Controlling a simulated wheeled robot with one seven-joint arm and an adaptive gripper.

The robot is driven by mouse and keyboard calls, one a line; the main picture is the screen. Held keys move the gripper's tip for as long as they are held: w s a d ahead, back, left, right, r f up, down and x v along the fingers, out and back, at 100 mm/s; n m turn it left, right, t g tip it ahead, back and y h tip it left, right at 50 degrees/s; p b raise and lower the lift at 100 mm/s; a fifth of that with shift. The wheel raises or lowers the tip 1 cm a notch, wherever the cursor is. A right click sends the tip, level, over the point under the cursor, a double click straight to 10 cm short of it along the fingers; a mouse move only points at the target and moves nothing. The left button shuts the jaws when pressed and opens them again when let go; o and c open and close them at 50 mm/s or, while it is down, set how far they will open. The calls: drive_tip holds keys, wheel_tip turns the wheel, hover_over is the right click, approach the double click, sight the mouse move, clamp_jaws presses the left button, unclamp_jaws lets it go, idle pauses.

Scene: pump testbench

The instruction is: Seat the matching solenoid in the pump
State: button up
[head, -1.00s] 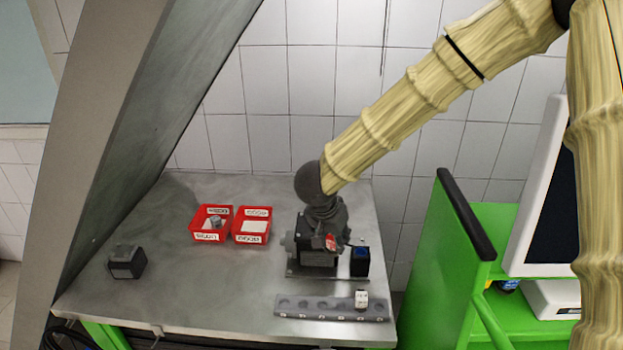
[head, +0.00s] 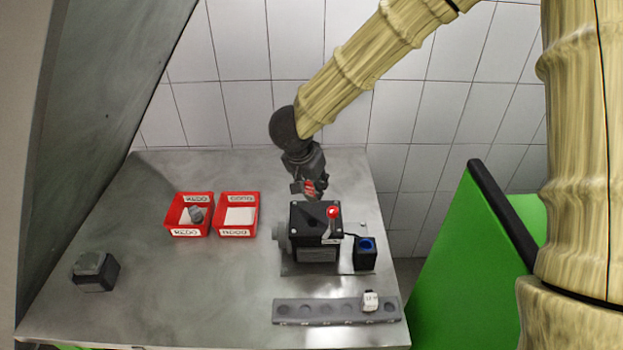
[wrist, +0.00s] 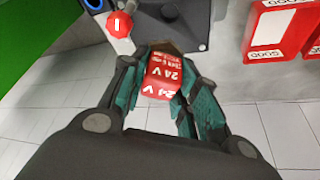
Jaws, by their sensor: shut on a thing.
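The red solenoid (wrist: 165,78), marked 24 V, is held between the teal fingers of my gripper (wrist: 163,66) in the wrist view. In the head view my gripper (head: 308,186) is above and behind the pump (head: 316,232), and a bit of the red solenoid (head: 313,189) shows there. The pump is a dark block on a metal plate, with a red-knobbed lever (head: 333,212) on top. The lever (wrist: 119,25) and the pump's dark top (wrist: 175,22) also show in the wrist view. The solenoid is apart from the pump. The pump's seat cannot be made out.
A grey rack (head: 335,311) along the front holds a white solenoid (head: 370,301) near its right end. Two red bins stand left of the pump; the left bin (head: 188,233) holds a grey piece. A dark block with a blue top (head: 366,251) is right of the pump.

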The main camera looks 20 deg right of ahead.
drive_tip(key=shift+s+f+b, duration=0.15)
drive_tip(key=shift+f+b, duration=0.2)
drive_tip(key=shift+b, duration=0.05)
wheel_tip(320, 180, down, 5)
drive_tip(key=b, duration=0.5)
drive_tip(key=shift+r+b, duration=0.1)
drive_tip(key=shift+b, duration=0.2)
drive_tip(key=shift+f, duration=1.05)
drive_tip(key=shift+a+p, duration=0.15)
drive_tip(key=shift+p, duration=1.05)
idle(0.5)
drive_tip(key=shift+f, duration=1.1)
idle(0.9)
drive_tip(key=o, duration=0.9)
drive_tip(key=shift+o, duration=0.2)
drive_tip(key=shift+c, duration=0.4)
